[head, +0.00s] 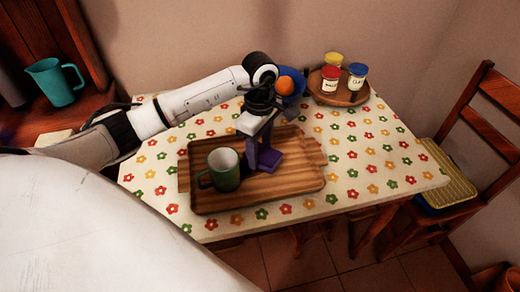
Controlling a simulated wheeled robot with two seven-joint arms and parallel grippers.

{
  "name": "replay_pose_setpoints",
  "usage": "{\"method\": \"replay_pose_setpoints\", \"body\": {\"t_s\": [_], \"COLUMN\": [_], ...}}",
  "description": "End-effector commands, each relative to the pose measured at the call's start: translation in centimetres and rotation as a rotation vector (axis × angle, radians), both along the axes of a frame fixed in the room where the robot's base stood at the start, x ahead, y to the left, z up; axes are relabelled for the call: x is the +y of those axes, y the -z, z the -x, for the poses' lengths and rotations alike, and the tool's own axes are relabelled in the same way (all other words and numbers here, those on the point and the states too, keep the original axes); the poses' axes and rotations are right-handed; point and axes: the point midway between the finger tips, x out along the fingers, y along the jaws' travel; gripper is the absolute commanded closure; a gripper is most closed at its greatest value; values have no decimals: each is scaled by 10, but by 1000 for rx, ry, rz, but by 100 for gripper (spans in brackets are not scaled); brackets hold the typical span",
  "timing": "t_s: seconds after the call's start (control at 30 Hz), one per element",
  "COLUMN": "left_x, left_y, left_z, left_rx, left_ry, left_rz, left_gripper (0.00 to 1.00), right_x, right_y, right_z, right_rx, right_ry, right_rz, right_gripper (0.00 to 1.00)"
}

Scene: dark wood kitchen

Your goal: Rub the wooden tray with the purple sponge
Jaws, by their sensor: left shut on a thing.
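The wooden tray (290,184) lies on the flowered tablecloth, with a handle at each end. The purple sponge (268,158) is at the tray's far middle, upright between the fingers of my left gripper (260,145). My left gripper points down and is shut on the sponge. The sponge's lower end appears to touch the tray, though the exact contact is hard to tell. A green mug (224,170) stands on the left part of the tray, close to the gripper. My right gripper is not in view.
A round wooden tray (341,99) with several lidded jars stands at the table's far right. A blue bowl with an orange (286,85) is behind my left wrist. A teal pitcher (55,83) stands at left. A chair (470,165) is at right. The cloth's right side is clear.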

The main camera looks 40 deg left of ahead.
Motion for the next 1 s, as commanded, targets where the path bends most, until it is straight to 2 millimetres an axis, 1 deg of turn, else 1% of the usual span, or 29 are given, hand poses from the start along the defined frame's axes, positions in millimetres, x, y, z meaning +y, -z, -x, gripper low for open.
{"method": "replay_pose_setpoints", "body": {"t_s": [0.23, 1.0], "left_x": [0, 0], "left_y": [2, 18], "left_z": [0, 0], "left_rx": [0, 0], "left_ry": [0, 0], "left_rz": [0, 0], "left_gripper": [72, 72], "right_x": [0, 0], "right_y": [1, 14], "right_z": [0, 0], "right_rx": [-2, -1], "right_ry": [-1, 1], "right_rz": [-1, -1], "right_gripper": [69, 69]}}
